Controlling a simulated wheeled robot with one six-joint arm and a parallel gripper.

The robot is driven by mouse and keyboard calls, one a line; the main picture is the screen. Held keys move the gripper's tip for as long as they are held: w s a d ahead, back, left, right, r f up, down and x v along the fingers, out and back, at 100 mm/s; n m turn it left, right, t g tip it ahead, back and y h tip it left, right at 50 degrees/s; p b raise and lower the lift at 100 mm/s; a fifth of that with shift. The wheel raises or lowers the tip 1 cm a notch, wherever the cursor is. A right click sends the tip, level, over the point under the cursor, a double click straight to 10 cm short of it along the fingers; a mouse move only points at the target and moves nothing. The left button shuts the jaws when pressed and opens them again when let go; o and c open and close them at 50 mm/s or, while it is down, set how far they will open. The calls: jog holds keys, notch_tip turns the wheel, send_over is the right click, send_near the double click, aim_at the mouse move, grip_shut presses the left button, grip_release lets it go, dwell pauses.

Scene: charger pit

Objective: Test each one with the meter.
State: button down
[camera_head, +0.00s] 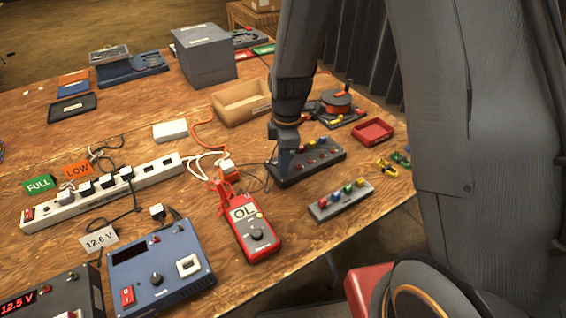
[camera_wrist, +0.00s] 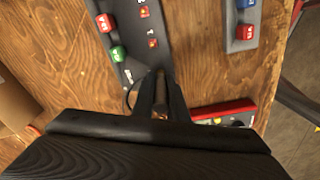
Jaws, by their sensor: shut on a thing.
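A red meter (camera_head: 258,238) lies on the table with "OL" on its display. Red leads run from its top end. My gripper (camera_head: 284,172) is low over the left end of a dark block (camera_head: 325,168) that bears several small coloured pieces. The wrist view shows this block (camera_wrist: 128,50) with red and green caps. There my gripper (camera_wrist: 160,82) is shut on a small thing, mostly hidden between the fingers. A grey strip (camera_head: 325,211) in front holds several coloured pieces. It also shows in the wrist view (camera_wrist: 240,40).
A white power strip (camera_head: 145,178) with several plugs lies at left. A blue powered unit (camera_head: 195,265) stands left of the meter. A cardboard tray (camera_head: 225,114), an orange reel (camera_head: 335,100) and a small red tray (camera_head: 373,133) stand behind. Cables cross the middle.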

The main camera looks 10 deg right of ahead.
jog(key=c, duration=1.4)
grip_release()
jog(key=shift+o, duration=0.2)
jog(key=shift+r, duration=0.15)
jog(key=shift+r+p, duration=2.75)
jog(key=shift+r, duration=0.9)
jog(key=s+d+r+m, duration=0.5)
jog(key=s+m, duration=0.2)
jog(key=m, duration=0.2)
jog(key=s+d+r+m+t, duration=0.1)
jog(key=s+d+r+m, duration=0.4)
jog(key=s+m, duration=0.2)
jog(key=shift+d+m+h, duration=0.3)
jog(key=shift+m, duration=0.7)
